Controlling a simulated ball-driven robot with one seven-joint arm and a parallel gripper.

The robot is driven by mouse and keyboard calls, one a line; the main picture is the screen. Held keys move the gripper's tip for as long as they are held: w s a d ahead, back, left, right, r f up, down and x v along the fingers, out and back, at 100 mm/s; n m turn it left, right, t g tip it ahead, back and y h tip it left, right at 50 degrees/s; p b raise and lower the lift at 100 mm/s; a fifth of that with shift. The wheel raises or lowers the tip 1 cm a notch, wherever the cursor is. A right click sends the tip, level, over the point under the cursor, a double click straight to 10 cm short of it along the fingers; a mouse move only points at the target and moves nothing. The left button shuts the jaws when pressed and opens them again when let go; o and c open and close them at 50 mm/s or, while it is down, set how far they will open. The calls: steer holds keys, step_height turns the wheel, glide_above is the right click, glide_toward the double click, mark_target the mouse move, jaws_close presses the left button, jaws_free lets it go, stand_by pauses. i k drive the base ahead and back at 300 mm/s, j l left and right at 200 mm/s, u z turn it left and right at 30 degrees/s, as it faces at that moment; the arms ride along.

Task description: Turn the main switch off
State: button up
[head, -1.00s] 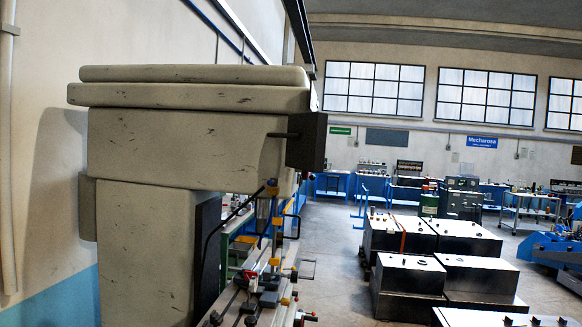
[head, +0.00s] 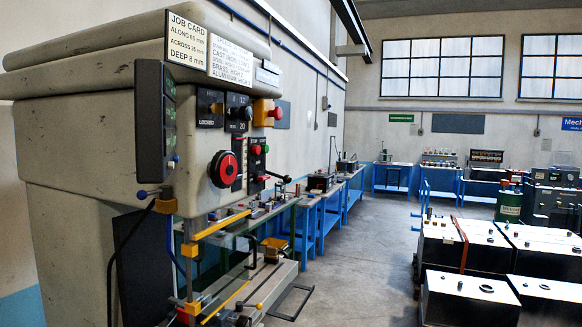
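A large beige drilling or milling machine (head: 75,150) fills the left side. Its front panel faces right and carries several controls. A red and black round knob (head: 224,169) sits low on the panel. A small panel with red and green buttons (head: 256,163) is beside the round knob. I cannot read which control is the main switch. My gripper is out of view.
A dark display box (head: 156,122) juts from the machine's near corner. A job card (head: 187,38) is above the panel. The worktable (head: 250,295) sticks out below. Floor between is clear (head: 360,240).

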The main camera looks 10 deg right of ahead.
mark_target(259, 176)
steer(key=i+l+u, duration=0.1)
steer(key=i+l, duration=1.25)
steer(key=i+l+u, duration=0.15)
steer(key=i+l, duration=0.5)
steer(key=i+l+u, duration=0.1)
steer(key=i+l, duration=0.5)
steer(key=l, duration=0.2)
